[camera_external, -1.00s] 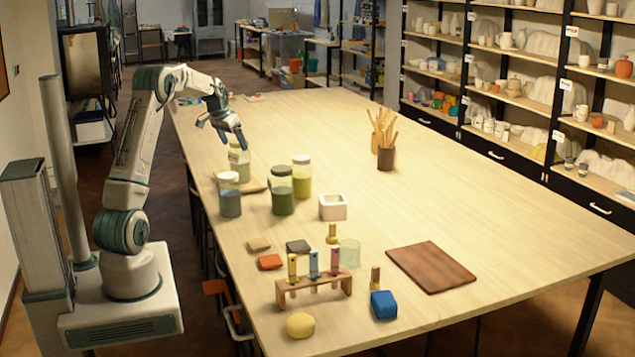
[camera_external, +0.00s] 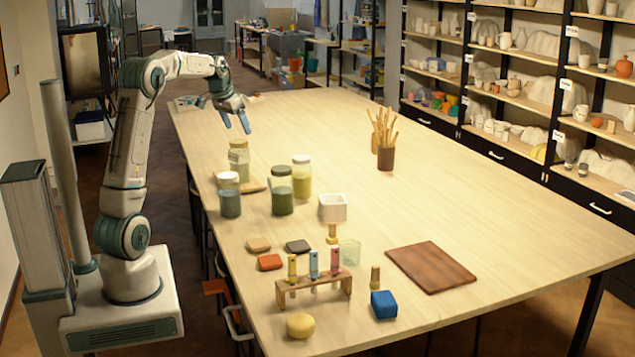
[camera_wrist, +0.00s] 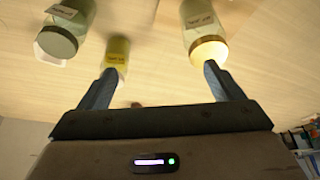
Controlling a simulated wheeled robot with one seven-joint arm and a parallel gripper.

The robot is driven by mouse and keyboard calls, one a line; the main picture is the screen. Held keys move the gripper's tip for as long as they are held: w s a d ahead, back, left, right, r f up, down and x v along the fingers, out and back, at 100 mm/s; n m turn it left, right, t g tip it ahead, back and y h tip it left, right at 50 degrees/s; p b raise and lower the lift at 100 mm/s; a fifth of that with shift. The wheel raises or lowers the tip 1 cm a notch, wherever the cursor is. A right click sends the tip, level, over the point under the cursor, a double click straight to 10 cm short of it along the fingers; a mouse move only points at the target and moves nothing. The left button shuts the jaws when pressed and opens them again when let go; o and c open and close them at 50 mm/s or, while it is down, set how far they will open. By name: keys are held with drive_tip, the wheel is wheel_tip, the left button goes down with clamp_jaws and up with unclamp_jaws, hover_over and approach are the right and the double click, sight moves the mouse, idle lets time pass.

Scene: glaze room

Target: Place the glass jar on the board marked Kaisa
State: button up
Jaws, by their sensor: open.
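Several lidded glass jars stand at the table's left side: a pale one (camera_external: 238,158) at the back, a blue-grey one (camera_external: 229,203), a dark green one (camera_external: 282,196) and a yellow-green one (camera_external: 302,180). My gripper (camera_external: 237,123) is open and empty, raised above the pale jar and apart from it. In the wrist view its fingers (camera_wrist: 160,86) are spread, with jars beyond them. A small wooden board (camera_external: 257,187) shows partly behind the front jars; the pale jar stands at or on it, I cannot tell which. No name on a board is readable.
A flat brown board (camera_external: 432,267) lies at the right front. A white square pot (camera_external: 332,207), a clear glass (camera_external: 349,252), a tube rack (camera_external: 314,287) and small blocks fill the front. A holder of wooden tools (camera_external: 386,157) stands further back. The table's middle is clear.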

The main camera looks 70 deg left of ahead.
drive_tip(key=s+d+m+h, duration=0.1)
drive_tip(key=d+m, duration=0.1)
drive_tip(key=d, duration=2.3)
drive_tip(key=s+d+f+m, duration=0.1)
drive_tip(key=s+d+f, duration=0.2)
drive_tip(key=s+d, duration=0.4)
drive_tip(key=s+d+f+m, duration=0.1)
drive_tip(key=s+d+f, duration=0.3)
drive_tip(key=s+d, duration=0.3)
drive_tip(key=d, duration=0.2)
drive_tip(key=shift+s+d+f+m+h, duration=0.2)
drive_tip(key=shift+s+d+m+h, duration=0.1)
drive_tip(key=shift+s+d+m, duration=0.1)
